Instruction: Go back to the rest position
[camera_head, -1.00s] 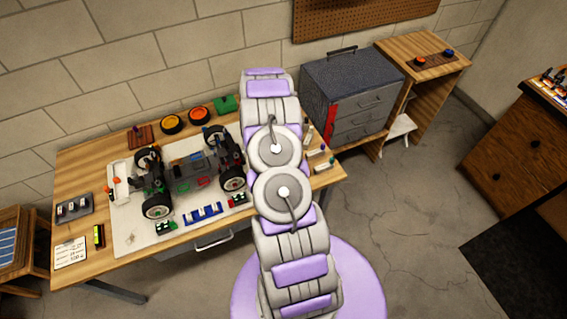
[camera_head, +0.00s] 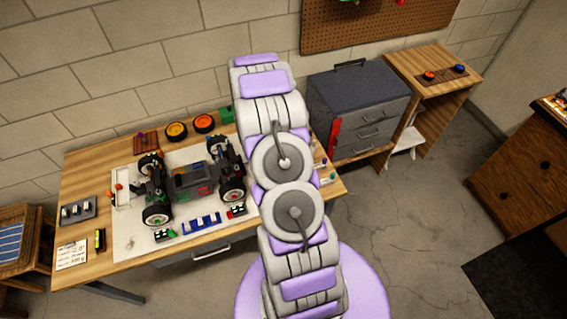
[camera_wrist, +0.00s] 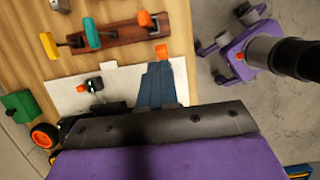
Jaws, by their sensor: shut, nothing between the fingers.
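My arm rises through the middle of the head view, and its far end hides my gripper there. In the wrist view my gripper (camera_wrist: 160,120) shows as a wide black and purple shape along the bottom, shut with nothing held. It hangs over the workbench (camera_head: 85,190), which also shows in the wrist view (camera_wrist: 25,65). The RC car (camera_head: 190,182) stands on a white mat (camera_head: 130,242) on the bench, apart from my arm in the head view. In the wrist view, my gripper covers whatever lies below the mat's visible part.
Orange-centred wheels (camera_head: 176,131) and a green block (camera_head: 227,115) lie at the bench's back. A tool rack (camera_wrist: 120,38) with coloured handles is in the wrist view. A grey drawer cabinet (camera_head: 360,105) and wooden shelf (camera_head: 425,85) stand right. The floor (camera_head: 400,225) is open there.

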